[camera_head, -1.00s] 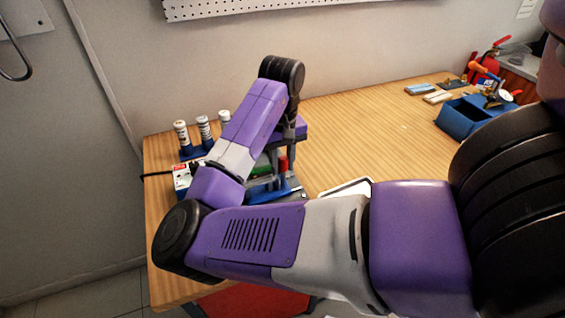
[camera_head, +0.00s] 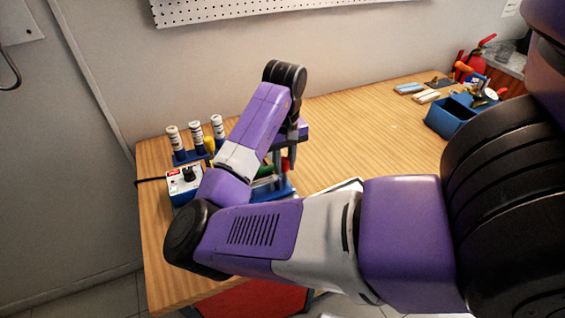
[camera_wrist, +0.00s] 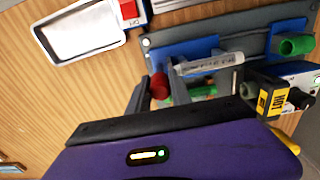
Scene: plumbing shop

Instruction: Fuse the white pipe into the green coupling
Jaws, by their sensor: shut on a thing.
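My gripper (camera_wrist: 154,88) shows in the wrist view with its grey fingers close on either side of a red knob or handle (camera_wrist: 160,86); it is shut on it. A white pipe (camera_wrist: 210,63) with printed marks lies over the blue fixture just beyond the fingers. A hollow green coupling (camera_wrist: 296,45) sits at the fixture's right end, apart from the pipe. Another green part (camera_wrist: 200,92) lies nearer my gripper, partly hidden. In the head view my forearm covers most of the fixture; a bit of green (camera_head: 263,170) and the red knob (camera_head: 286,164) show.
A heater box (camera_head: 184,180) with a black knob stands left of my arm; its HOT label (camera_wrist: 268,103) is close to my gripper. A white-rimmed tray (camera_wrist: 82,32) lies beside the fixture. The table's right middle is clear.

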